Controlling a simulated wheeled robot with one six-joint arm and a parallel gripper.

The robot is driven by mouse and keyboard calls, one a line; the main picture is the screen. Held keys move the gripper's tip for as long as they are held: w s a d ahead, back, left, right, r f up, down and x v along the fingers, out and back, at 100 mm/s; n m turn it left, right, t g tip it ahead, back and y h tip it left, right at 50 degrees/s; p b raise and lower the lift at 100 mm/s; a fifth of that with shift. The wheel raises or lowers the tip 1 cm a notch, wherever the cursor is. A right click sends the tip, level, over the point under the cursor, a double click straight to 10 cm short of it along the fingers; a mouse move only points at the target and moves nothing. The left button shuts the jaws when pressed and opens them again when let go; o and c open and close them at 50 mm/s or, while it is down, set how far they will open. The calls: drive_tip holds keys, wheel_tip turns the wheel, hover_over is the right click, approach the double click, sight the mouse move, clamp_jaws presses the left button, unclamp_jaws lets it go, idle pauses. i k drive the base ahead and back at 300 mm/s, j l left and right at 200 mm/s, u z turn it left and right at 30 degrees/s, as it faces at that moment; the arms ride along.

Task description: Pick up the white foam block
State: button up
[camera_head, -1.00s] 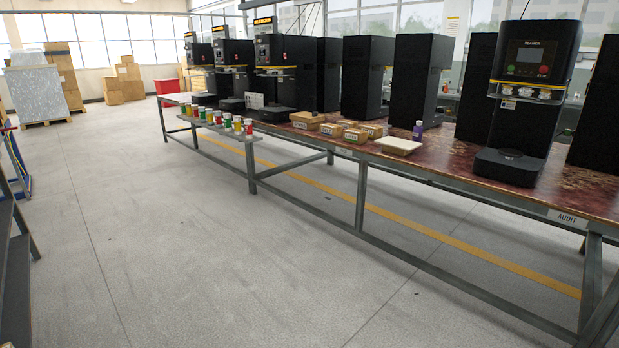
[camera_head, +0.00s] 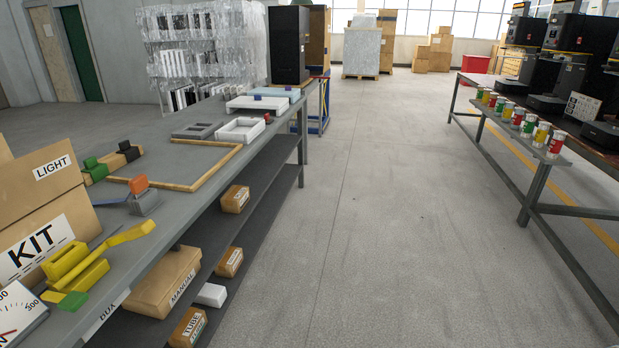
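A small white block (camera_head: 211,294) with the look of foam lies on a lower dark shelf (camera_head: 271,211) of the grey bench at left, near the shelf's aisle-side edge. It sits between two cardboard boxes, one labelled TUBE (camera_head: 188,327) and a plain-looking smaller one (camera_head: 230,262). A white open frame or tray (camera_head: 241,129) rests on the bench top, farther back. My gripper is not in view.
The bench top (camera_head: 190,205) carries a KIT carton (camera_head: 45,215), yellow clamp-like tools (camera_head: 98,257) and a wooden frame (camera_head: 187,187). A box labelled MANUAL (camera_head: 165,282) is on the shelf. The aisle floor (camera_head: 390,230) is clear; another table (camera_head: 524,180) stands at right.

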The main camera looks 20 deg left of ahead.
sight(211, 295)
drive_tip(key=i+l+u, duration=0.1)
drive_tip(key=i+u, duration=0.15)
drive_tip(key=u, duration=0.25)
drive_tip(key=i+l+u, duration=0.2)
drive_tip(key=u, duration=0.25)
drive_tip(key=i+l+u, duration=0.15)
drive_tip(key=u, duration=0.35)
drive_tip(key=i+l+u, duration=0.1)
drive_tip(key=l+u, duration=0.35)
drive_tip(key=i+l+u, duration=0.15)
drive_tip(key=l+u, duration=0.2)
drive_tip(key=i+l+u, duration=0.15)
drive_tip(key=l+u, duration=0.6)
drive_tip(key=i+l+u, duration=0.1)
drive_tip(key=l+u, duration=0.25)
